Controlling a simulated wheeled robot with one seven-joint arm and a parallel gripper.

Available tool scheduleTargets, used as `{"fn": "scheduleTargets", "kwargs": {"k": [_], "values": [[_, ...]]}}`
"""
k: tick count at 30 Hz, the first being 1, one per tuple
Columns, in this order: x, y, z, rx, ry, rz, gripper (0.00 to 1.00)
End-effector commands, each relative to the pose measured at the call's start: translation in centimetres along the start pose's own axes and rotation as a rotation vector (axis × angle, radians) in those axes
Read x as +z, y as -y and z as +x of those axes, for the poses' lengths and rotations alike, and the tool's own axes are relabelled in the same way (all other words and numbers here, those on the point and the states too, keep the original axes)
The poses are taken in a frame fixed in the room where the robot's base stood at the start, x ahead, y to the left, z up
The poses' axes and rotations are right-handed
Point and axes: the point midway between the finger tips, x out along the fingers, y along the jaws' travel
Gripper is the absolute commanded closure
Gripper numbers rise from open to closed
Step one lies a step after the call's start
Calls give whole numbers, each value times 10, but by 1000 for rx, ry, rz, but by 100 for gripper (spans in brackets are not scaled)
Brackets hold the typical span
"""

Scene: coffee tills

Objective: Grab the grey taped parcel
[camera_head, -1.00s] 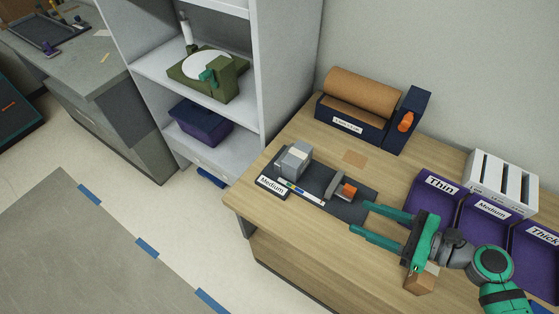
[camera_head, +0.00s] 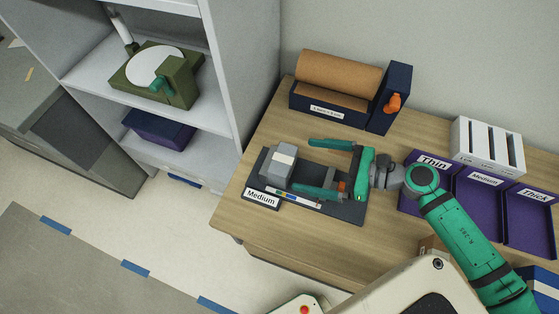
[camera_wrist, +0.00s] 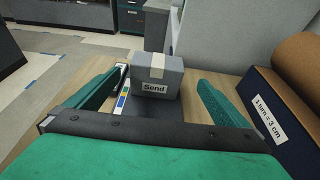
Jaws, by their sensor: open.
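The grey taped parcel (camera_head: 278,165) sits on the dark mat (camera_head: 347,209) at its left end. In the wrist view the parcel (camera_wrist: 168,82) shows a pale tape strip over its top and a "Send" label on its near face. My gripper (camera_head: 312,166) is open and points left at the parcel. Its two green fingers are spread wide, one toward the wall and one toward the table's front edge. In the wrist view the parcel lies ahead, between the lines of the fingers, and nothing is held. The near finger partly covers the mat in the head view.
A "Medium" sign (camera_head: 261,199) and a coloured ruler strip (camera_head: 295,198) lie along the mat's front. A brown paper roll in a dark dispenser (camera_head: 328,109) stands behind. Purple trays (camera_head: 479,204) and a white slotted rack (camera_head: 487,146) are at the right.

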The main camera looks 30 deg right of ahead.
Motion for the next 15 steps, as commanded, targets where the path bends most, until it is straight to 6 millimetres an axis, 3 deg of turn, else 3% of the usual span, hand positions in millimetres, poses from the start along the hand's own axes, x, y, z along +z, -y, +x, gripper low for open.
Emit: {"fn": "scheduleTargets", "kwargs": {"k": [7,15], "values": [[0,-1,14,-4,1,1,0],[1,-6,53,4,0,0,0]]}}
